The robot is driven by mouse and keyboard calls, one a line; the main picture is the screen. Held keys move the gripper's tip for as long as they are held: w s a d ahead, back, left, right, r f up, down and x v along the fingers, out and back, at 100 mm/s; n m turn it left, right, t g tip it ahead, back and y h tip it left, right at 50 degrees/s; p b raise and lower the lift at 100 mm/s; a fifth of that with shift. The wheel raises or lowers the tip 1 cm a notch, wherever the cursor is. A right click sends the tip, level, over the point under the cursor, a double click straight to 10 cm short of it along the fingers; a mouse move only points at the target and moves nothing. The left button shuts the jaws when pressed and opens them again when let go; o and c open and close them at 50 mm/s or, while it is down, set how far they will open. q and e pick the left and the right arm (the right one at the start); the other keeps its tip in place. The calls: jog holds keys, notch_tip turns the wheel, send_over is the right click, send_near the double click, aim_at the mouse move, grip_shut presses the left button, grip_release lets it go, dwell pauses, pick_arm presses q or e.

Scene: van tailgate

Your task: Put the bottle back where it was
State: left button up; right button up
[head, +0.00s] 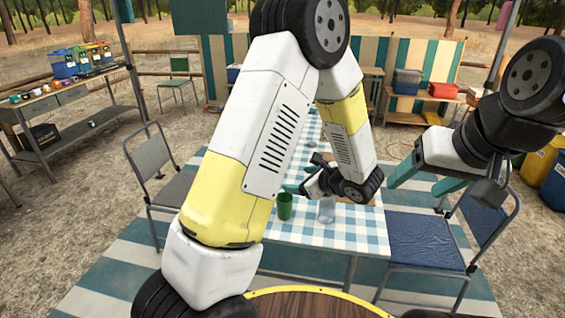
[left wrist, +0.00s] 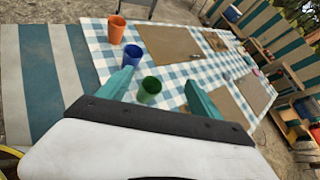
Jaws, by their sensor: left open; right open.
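No other bottle is plain to see. My left gripper (head: 299,180) is over the table, partly hidden by its own wrist. In the left wrist view its teal fingers (left wrist: 161,78) are apart, with a green cup (left wrist: 149,90) showing between them and nothing held. The green cup (head: 285,206) stands upright on the table. My right gripper (head: 426,180) is open and empty above the blue chair, right of the table.
A blue cup (left wrist: 132,56) and an orange cup (left wrist: 116,30) stand near the green one. Brown mats (left wrist: 168,41) lie on the cloth. A blue chair (head: 425,240) stands right of the table and a grey chair (head: 155,165) left. My left arm hides much of the table.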

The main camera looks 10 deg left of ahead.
pick_arm(q)
jog(key=s+a+r+n+g+h, duration=0.25)
jog(key=s+a+r+n, duration=0.25)
jog(key=s+n, duration=0.25)
jog(key=s+a+r+n+g+h, duration=0.1)
jog(key=s+a+r+n+g, duration=0.2)
jog(key=s+a+r+n, duration=0.4)
jog(key=s+d+r+n+t+h, duration=0.3)
jog(key=s+d+r+n+h, duration=0.4)
jog(key=s, duration=0.4)
jog(key=shift+r+n, duration=0.55)
jog(key=shift+n, duration=0.2)
jog(key=shift+h, duration=0.25)
jog(key=shift+w+f, duration=0.15)
jog(key=shift+w, duration=0.45)
